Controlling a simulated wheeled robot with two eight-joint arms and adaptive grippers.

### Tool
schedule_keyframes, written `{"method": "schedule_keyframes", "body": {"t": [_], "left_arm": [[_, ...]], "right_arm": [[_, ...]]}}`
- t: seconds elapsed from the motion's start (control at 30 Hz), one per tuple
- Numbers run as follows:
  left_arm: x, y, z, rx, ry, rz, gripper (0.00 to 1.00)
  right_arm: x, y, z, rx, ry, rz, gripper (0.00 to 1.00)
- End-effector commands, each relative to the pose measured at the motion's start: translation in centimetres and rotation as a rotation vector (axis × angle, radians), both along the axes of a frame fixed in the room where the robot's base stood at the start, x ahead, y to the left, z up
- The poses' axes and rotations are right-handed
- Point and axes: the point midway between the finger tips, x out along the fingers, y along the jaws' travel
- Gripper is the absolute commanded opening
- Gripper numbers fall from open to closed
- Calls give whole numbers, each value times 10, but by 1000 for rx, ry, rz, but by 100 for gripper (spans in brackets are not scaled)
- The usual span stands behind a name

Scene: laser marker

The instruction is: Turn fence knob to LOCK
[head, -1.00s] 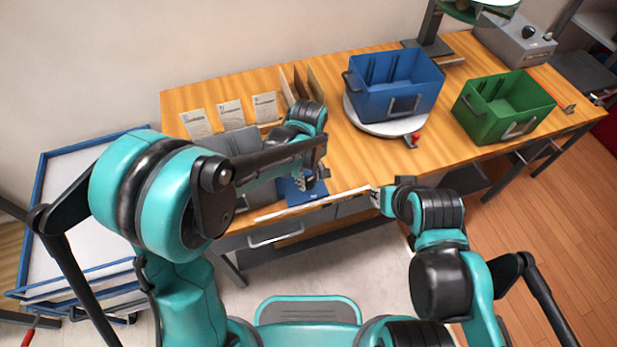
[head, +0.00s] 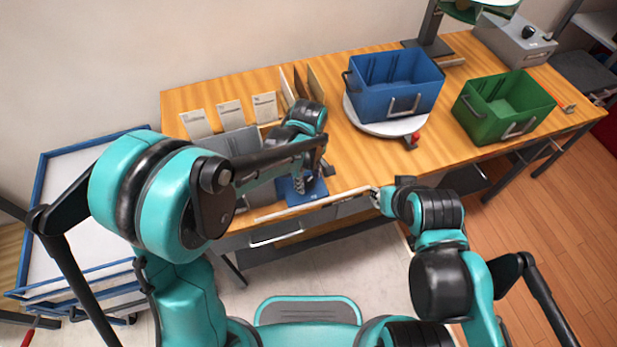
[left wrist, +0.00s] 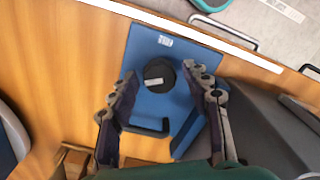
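The fence knob (left wrist: 158,73) is a round black knob with a short pale mark, on a flat blue plate (left wrist: 150,45) at the table's front edge. A small white label is on the plate; its text is too small to read. My left gripper (left wrist: 159,69) is open, one finger on each side of the knob, with gaps visible; its height above the knob is unclear. In the head view my left gripper (head: 301,184) is over the blue plate (head: 315,191), and the knob is hidden. My right gripper (head: 376,197) is by the table's front edge; its fingers are too small to judge.
A grey bin (head: 228,144) stands left of the plate, with cards (head: 231,113) behind. A blue crate (head: 393,82) sits on a white turntable (head: 373,128), and a green crate (head: 503,105) is further right. A pale strip (head: 313,203) runs along the front edge.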

Motion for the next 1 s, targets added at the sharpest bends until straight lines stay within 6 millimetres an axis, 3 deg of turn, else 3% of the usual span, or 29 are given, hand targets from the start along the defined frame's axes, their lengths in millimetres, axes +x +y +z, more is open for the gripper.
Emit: {"method": "schedule_keyframes", "body": {"t": [0.37, 0.8, 1.0], "left_arm": [[0, 0, 7, 0, 0, -1, 53], [0, 0, 93, 0, 0, -1, 53], [0, 0, 116, 0, 0, 0, 53]], "right_arm": [[0, 0, 0, 0, 0, 0, 31], [0, 0, 0, 0, 0, 0, 31], [0, 0, 0, 0, 0, 0, 31]]}}
